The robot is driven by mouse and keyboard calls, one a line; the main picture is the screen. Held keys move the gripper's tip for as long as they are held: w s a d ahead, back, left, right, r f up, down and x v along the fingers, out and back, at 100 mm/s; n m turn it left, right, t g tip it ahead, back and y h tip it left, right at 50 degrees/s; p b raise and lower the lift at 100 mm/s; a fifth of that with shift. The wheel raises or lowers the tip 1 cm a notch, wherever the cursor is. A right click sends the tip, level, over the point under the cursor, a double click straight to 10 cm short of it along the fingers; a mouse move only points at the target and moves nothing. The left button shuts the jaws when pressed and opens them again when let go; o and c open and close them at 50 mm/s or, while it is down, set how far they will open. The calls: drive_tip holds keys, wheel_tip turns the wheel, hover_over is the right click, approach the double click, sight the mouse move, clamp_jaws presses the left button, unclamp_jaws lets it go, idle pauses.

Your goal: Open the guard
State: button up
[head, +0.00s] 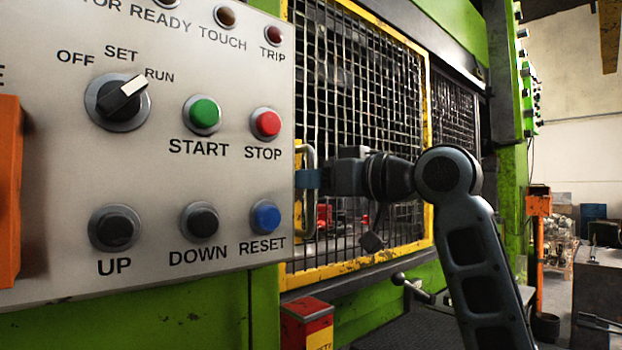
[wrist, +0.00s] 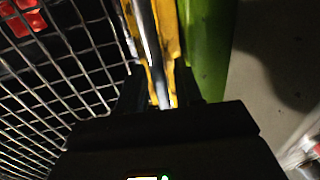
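The guard is a black wire mesh panel in a yellow frame (head: 429,120), upright on the front of the green press. Its grey bar handle (head: 312,155) stands on the left side of the frame, partly behind the control panel's edge. My gripper (head: 307,179) reaches in from the right, its blue fingertips at the handle. In the wrist view the handle bar (wrist: 146,35) runs down between the dark fingers of my gripper (wrist: 160,90), with yellow frame behind it. Whether both fingers press on the bar is unclear.
A grey control panel (head: 180,275) with buttons and a selector knob (head: 122,98) pointing to RUN stands close at left. A red and yellow box (head: 307,322) is below the guard. A lever (head: 412,287) sticks out under the frame.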

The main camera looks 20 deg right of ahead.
clamp_jaws()
idle(0.6)
